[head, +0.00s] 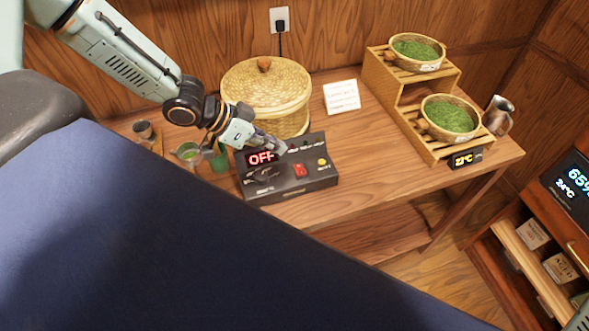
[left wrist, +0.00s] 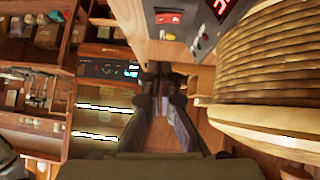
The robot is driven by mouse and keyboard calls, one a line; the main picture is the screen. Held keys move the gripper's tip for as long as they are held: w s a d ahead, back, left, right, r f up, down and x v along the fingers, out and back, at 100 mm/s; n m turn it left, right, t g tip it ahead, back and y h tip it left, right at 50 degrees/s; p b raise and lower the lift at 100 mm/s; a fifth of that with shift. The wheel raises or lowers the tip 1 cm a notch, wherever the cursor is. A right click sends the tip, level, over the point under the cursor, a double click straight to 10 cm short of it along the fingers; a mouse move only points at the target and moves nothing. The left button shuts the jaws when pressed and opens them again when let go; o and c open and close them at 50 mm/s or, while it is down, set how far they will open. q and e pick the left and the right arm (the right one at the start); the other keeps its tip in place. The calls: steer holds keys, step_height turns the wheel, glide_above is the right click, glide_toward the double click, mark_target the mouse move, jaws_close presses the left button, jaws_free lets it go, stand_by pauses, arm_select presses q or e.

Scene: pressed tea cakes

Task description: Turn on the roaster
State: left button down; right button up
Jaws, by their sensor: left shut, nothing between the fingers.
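A black control box (head: 290,186) stands on the wooden table in front of a lidded wicker basket (head: 265,97). Its display (head: 262,158) reads OFF in red. A red switch (head: 300,170) and a yellow button (head: 322,162) sit on its top. My left gripper (head: 277,147) is shut and empty, above the back part of the box near the display, and partly covers it. I cannot tell whether it touches the box. In the left wrist view the shut fingers (left wrist: 160,72) point toward the far side, with the box (left wrist: 190,32) and the basket (left wrist: 265,75) beside them.
A wooden rack (head: 411,112) with two baskets of green leaves stands at the right. A white card (head: 341,96) stands behind the box. Small cups (head: 143,131) and a green-filled pitcher (head: 187,153) stand at the left.

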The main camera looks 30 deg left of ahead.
mark_target(306, 172)
arm_select(q)
steer(key=b+x, duration=0.3)
steer(key=x, duration=0.1)
steer(key=shift+s+d+f+b, duration=0.1)
steer(key=shift+s+f+b, duration=0.05)
steer(key=shift+s+b, duration=0.15)
steer(key=f, duration=0.1)
steer(key=w+d+f+b, duration=0.1)
steer(key=f+b, duration=0.1)
steer(key=f, duration=0.1)
steer(key=shift+w+d, duration=0.3)
steer(key=shift+s+f, duration=0.1)
steer(key=shift+f, duration=0.45)
steer(key=shift+s+a, duration=0.1)
steer(key=shift+s, duration=0.15)
arm_select(e)
step_height(306, 172, down, 7)
steer(key=shift+s+r, duration=0.15)
steer(key=shift+r, duration=0.05)
arm_select(q)
steer(key=shift+w, duration=0.1)
